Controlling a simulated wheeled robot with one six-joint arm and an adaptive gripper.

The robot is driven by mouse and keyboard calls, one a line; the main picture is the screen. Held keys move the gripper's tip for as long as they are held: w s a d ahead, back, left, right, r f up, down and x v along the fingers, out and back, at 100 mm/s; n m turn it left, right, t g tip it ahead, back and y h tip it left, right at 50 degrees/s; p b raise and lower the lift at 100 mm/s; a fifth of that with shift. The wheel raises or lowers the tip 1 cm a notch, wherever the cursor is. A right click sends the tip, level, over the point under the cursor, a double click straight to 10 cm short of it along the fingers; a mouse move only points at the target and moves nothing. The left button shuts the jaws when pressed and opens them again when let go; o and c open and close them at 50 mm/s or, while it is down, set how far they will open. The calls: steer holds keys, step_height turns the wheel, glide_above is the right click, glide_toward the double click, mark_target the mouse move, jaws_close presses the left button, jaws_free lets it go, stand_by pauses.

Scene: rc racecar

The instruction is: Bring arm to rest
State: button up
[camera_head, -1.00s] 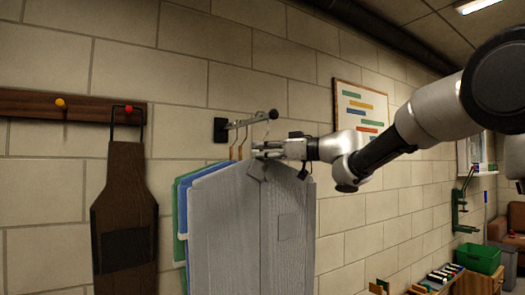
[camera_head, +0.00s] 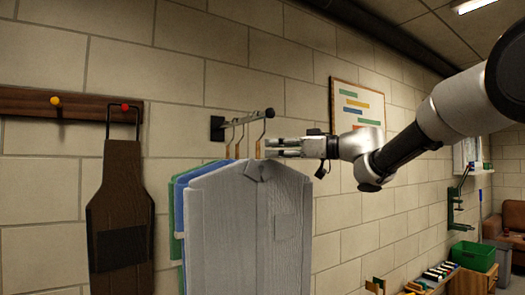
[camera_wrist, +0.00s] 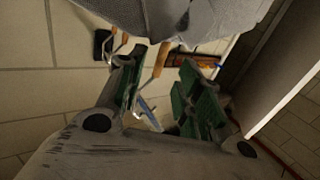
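My gripper (camera_head: 273,147) is open and empty, just right of the grey shirt's hanger. Its two fingers show as separate bars, and in the wrist view the green-padded fingers (camera_wrist: 157,70) stand apart. The grey shirt (camera_head: 240,225) hangs from the wall rail (camera_head: 245,119) by its hanger (camera_head: 259,140). In the wrist view a wooden hanger part (camera_wrist: 160,62) shows in the gap between the fingers. I cannot tell whether it touches them. The arm reaches in from the right.
Blue (camera_head: 179,205) and green (camera_head: 173,225) garments hang behind the grey shirt. A brown apron (camera_head: 120,215) hangs from a peg board (camera_head: 25,104) at left. A framed board (camera_head: 358,106) is on the wall behind my wrist. A green bin (camera_head: 473,256) stands low at right.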

steer(key=v, duration=0.6)
steer(key=w+d+f+m+t+h, duration=0.3)
steer(key=w+d+f+t+h, duration=0.15)
steer(key=d, duration=0.35)
steer(key=w+d+f+m+t+h, duration=0.35)
steer(key=w+d+h, duration=0.2)
steer(key=d, duration=0.25)
steer(key=s+d+f+m+g+h, duration=0.3)
steer(key=s+d+f+h, duration=0.35)
steer(key=d, duration=0.35)
steer(key=s+d+f+m+g+h, duration=0.1)
steer(key=s+d+f+g, duration=0.2)
steer(key=s+f, duration=0.4)
steer(key=s+d+f+m+g+h, duration=0.2)
steer(key=s+d+f+g, duration=0.15)
steer(key=s, duration=0.55)
steer(key=s+a+f+y, duration=0.1)
steer(key=s+a+f, duration=0.1)
steer(key=s, duration=0.6)
steer(key=s+a+f+g+y, duration=0.1)
steer(key=s+a+f+y, duration=0.1)
steer(key=s, duration=0.7)
steer(key=shift+a+f+m, duration=0.15)
steer(key=shift+f+m, duration=0.3)
steer(key=shift+f, duration=0.25)
